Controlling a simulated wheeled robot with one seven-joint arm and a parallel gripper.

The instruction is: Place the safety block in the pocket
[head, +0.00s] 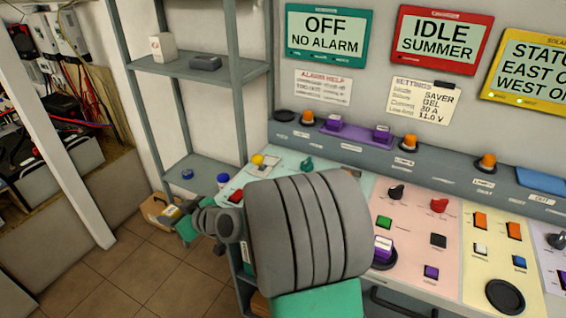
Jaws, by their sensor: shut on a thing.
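My grey ribbed arm with green parts fills the lower middle of the head view and covers part of the control console. The jaws of my gripper cannot be made out, so what they hold does not show. No block can be surely told as the safety block. A purple piece with a pale top (383,244) stands on a black round base beside the right edge of my arm. A purple holder (355,131) with two raised purple ends sits on the console's upper ledge. I cannot tell which opening is the pocket.
The console (410,220) has coloured panels with switches, knobs and a black disc (504,296). Orange lamps (409,141) line its ledge. A grey shelf rack (195,65) stands to the left. A cardboard box (157,212) is on the tiled floor, which has free room (120,270) at lower left.

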